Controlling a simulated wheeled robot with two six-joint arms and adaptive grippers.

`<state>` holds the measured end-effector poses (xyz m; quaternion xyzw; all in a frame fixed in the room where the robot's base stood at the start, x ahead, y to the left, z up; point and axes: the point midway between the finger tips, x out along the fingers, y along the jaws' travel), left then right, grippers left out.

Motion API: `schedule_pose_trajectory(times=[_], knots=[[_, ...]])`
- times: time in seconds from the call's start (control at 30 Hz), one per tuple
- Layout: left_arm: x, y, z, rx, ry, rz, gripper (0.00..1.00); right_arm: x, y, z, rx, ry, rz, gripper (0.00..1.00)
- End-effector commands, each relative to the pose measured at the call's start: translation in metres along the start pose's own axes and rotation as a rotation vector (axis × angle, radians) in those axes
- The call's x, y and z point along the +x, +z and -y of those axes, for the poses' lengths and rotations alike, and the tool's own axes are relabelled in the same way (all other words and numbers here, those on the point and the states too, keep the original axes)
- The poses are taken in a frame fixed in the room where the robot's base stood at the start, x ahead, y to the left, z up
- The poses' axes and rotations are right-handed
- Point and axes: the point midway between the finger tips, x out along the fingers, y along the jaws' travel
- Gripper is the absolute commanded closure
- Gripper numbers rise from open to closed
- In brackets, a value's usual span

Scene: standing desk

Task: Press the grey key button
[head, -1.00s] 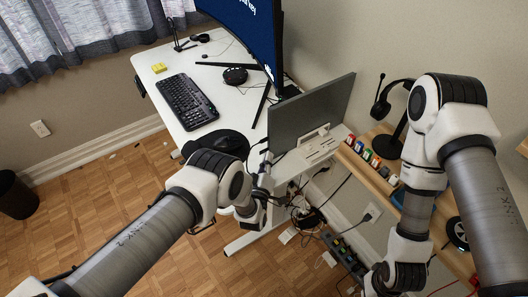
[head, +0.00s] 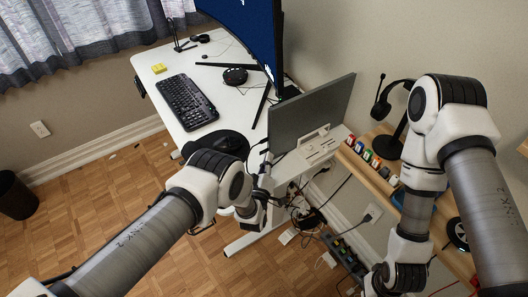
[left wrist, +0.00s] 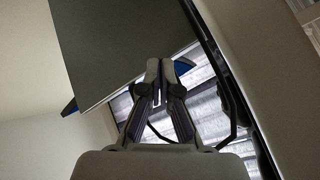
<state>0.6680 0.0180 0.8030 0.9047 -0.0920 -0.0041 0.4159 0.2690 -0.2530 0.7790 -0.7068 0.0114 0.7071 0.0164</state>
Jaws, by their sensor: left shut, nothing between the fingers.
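A row of small coloured key-like pieces (head: 366,155) sits on the wooden shelf at the right in the head view. A pale, whitish-grey piece (head: 393,181) is at the near end of the row; I cannot tell for sure that it is the grey key button. My left gripper (head: 265,172) is beside the lower left of the small grey monitor, left of the row and apart from it. In the left wrist view the left gripper (left wrist: 160,68) has its fingertips together, with nothing held. My right gripper is out of view; only its arm shows.
The small grey monitor (head: 308,112) stands between my left gripper and the shelf. The white desk (head: 180,75) holds a black keyboard (head: 187,102) and a large curved screen (head: 248,32). A headset on a stand (head: 392,125) is behind the row. Cables and a power strip lie below.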

Motion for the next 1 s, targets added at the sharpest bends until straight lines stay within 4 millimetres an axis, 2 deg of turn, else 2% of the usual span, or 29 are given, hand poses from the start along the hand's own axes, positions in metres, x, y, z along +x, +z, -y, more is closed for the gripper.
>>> schedule_pose_trajectory(times=[0.47,1.0], knots=[[-0.007,0.004,-0.006,0.0,0.0,0.0,1.0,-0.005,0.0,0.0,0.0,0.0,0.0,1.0],[-0.036,0.023,-0.03,-0.001,0.0,0.0,1.0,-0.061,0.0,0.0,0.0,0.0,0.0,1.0]])
